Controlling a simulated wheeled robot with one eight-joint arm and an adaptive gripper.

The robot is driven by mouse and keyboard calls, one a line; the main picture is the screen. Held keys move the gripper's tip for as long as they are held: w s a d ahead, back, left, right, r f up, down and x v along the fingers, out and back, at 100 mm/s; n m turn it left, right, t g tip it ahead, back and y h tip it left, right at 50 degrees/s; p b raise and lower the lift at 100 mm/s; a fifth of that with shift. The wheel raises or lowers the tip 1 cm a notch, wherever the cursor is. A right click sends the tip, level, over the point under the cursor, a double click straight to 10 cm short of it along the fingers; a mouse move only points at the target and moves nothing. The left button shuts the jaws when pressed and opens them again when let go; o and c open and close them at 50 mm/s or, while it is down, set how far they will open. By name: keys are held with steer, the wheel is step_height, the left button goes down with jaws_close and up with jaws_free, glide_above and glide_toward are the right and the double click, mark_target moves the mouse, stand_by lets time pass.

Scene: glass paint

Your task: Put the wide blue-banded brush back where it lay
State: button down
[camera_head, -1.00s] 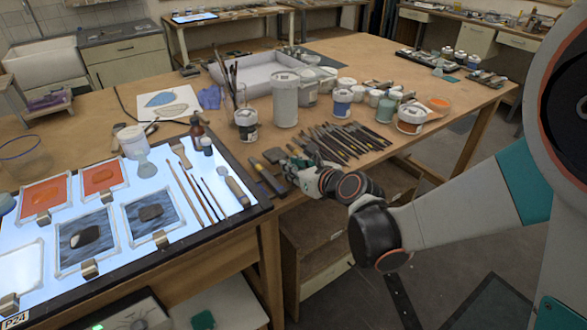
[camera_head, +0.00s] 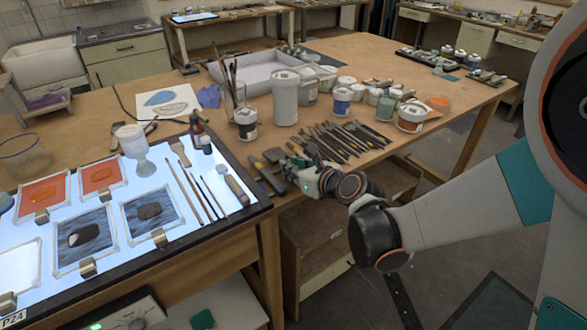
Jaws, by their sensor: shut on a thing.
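My gripper (camera_head: 304,174) is low over the front edge of the wooden table, at the left end of a row of brushes (camera_head: 345,139). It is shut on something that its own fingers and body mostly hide. A brush with a yellowish part (camera_head: 273,154) shows just beyond the fingers, and I cannot tell if it is the held one. No blue band is clear at this size. A dark-handled tool (camera_head: 266,176) lies to the left of the gripper, close to the light panel.
The lit panel (camera_head: 240,205) with glass samples and thin brushes lies on the left. Paint jars (camera_head: 411,117), a tall white container (camera_head: 284,98) and a white tray (camera_head: 258,75) stand behind the brush row.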

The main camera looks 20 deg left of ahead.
steer(key=shift+f, duration=0.15)
steer(key=c, duration=1.4)
jaws_free()
